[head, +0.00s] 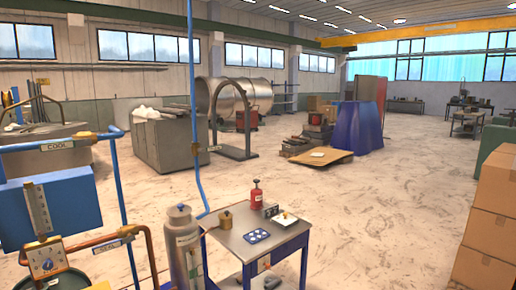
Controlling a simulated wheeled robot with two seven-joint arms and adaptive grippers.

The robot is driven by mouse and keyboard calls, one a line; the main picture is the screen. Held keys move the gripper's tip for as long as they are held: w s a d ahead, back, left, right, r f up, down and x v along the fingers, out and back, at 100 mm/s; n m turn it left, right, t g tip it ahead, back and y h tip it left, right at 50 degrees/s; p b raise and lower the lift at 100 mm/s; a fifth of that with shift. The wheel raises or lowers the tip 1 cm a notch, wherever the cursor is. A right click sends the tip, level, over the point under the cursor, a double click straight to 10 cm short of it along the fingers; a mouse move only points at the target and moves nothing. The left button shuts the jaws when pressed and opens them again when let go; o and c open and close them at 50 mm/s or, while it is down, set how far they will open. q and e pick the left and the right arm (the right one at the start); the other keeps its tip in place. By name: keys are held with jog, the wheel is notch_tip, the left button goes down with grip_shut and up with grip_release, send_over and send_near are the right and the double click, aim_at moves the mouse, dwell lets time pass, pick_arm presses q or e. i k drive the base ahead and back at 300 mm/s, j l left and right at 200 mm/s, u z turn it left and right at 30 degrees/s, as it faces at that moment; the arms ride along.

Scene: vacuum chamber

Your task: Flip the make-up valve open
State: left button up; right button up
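No valve in the head view can be read clearly as the make-up valve. On the left, a copper pipe (150,250) runs in front of a blue box (75,200) and carries a small tag (106,246) too small to read surely. A blue pipe (112,175) rises beside the box. A brass fitting (84,134) sits on the upper pipe, near a label that seems to read COOL (58,146). A yellow-framed dial (46,263) with a blue pointer is at lower left, under an upright scale (38,208). Neither of my grippers is in view.
A grey cylinder (184,250) stands beside a small blue-legged table (255,235) holding a red bottle (256,195), a brass pot (226,219) and small items. Cardboard boxes (490,215) are stacked at right. The floor (385,220) between table and boxes is clear.

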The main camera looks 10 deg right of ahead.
aim_at(217, 147)
jog(key=i+l, duration=0.3)
jog(key=i, duration=0.2)
jog(key=i+l+z, duration=0.1)
jog(key=i+l, duration=0.2)
jog(key=i, duration=0.2)
jog(key=i+l, duration=0.25)
jog(key=i, duration=0.25)
jog(key=i+l, duration=0.25)
jog(key=i, duration=0.25)
jog(key=z, duration=0.05)
